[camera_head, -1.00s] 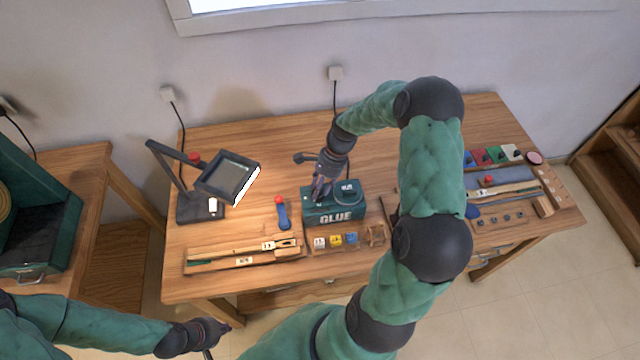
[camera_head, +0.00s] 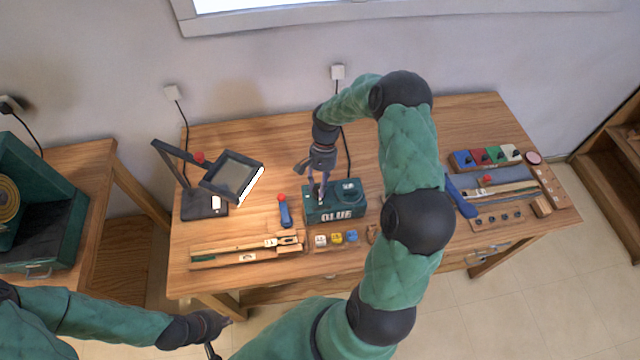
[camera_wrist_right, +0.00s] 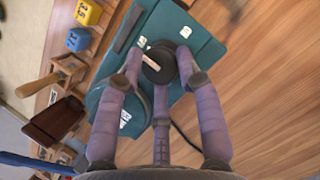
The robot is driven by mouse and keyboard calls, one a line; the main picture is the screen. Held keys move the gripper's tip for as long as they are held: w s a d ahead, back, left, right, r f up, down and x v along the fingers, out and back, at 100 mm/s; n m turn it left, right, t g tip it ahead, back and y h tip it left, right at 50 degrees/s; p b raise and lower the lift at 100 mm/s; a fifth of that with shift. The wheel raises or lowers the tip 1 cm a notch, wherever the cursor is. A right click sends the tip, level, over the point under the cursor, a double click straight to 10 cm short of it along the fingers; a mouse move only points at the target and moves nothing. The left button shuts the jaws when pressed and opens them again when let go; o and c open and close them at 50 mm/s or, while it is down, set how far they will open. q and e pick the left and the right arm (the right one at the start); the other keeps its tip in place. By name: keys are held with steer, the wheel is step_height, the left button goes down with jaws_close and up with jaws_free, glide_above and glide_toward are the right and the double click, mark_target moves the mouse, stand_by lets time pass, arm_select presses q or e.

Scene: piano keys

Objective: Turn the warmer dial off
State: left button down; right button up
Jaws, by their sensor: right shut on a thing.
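The warmer is a teal box marked GLUE (camera_head: 335,215) on the wooden bench, and it also shows in the right wrist view (camera_wrist_right: 200,42). Its black round dial (camera_wrist_right: 158,66) has a pale pointer line. My right gripper (camera_head: 317,194) points down at the left part of the warmer's top. In the right wrist view its purple fingers (camera_wrist_right: 160,62) are closed around the dial and cover its sides. In the head view the dial is hidden by the fingers. My left gripper (camera_head: 212,330) hangs low in front of the bench, away from the warmer; its fingers are unclear.
A magnifier lamp (camera_head: 232,177) and a blue tool with a red top (camera_head: 285,212) stand left of the warmer. Small numbered blocks (camera_head: 336,238) lie in front. Coloured boxes (camera_head: 487,157) are at the right. Bench room behind the warmer is clear.

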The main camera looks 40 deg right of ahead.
steer(key=shift+a, duration=0.15)
stand_by(0.3)
steer(key=o, duration=1.2)
steer(key=shift+s, duration=0.1)
steer(key=shift+c, duration=0.2)
steer(key=shift+r, duration=0.3)
steer(key=v, duration=1.1)
steer(key=shift+r, duration=0.25)
